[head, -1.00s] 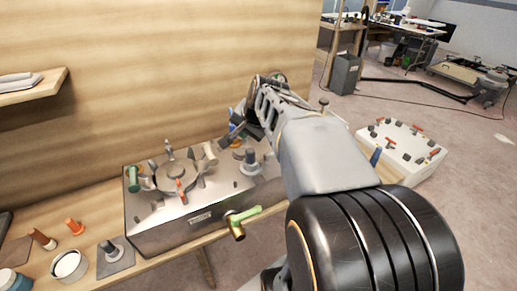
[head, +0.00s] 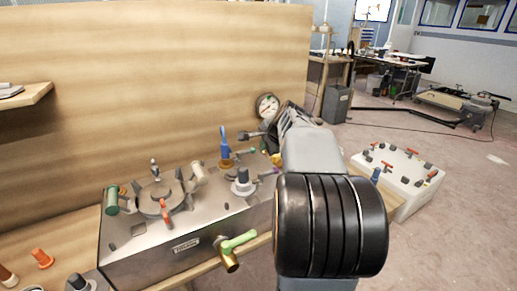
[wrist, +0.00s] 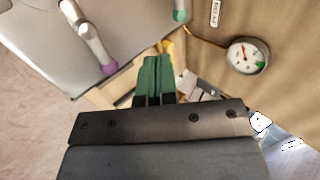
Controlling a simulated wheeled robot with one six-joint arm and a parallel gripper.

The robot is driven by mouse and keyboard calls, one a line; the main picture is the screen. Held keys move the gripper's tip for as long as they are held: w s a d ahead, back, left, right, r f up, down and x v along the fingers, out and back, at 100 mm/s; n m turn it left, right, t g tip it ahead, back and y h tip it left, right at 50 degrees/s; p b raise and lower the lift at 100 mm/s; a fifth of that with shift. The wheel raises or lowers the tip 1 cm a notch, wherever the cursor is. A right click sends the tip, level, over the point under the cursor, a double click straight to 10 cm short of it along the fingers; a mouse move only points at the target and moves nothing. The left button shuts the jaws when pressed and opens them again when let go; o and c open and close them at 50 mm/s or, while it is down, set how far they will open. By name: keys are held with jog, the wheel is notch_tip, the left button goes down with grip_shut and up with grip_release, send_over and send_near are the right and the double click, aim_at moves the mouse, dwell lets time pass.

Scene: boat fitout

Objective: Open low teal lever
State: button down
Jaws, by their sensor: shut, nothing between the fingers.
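A lever with a teal tip (head: 247,152) stands near the back right of the grey metal console; its teal end also shows at the top edge of the wrist view (wrist: 180,15). My gripper (wrist: 157,62) is shut and empty, its green fingers together. It is apart from the teal tip, which lies beyond the fingers and slightly right in the wrist view. In the head view my arm hides most of the gripper; its dark end shows just above the teal tip. The lever's base is largely hidden.
A purple-tipped lever (wrist: 107,66) is left of my fingers. A pressure gauge (wrist: 246,56) is mounted by the wooden wall. A blue-handled part (head: 224,145) stands left of the teal tip. A light green valve handle (head: 238,242) sticks out from the console (head: 130,248) front.

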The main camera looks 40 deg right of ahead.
jog(key=b+x, duration=0.1)
jog(key=x, duration=0.8)
jog(key=shift+a+f, duration=0.1)
jog(key=shift+f, duration=0.1)
jog(key=w, duration=0.3)
jog(key=shift+d+f, duration=0.2)
jog(key=shift+f, duration=0.05)
jog(key=shift+w+d+f, duration=0.1)
jog(key=shift+w, duration=0.45)
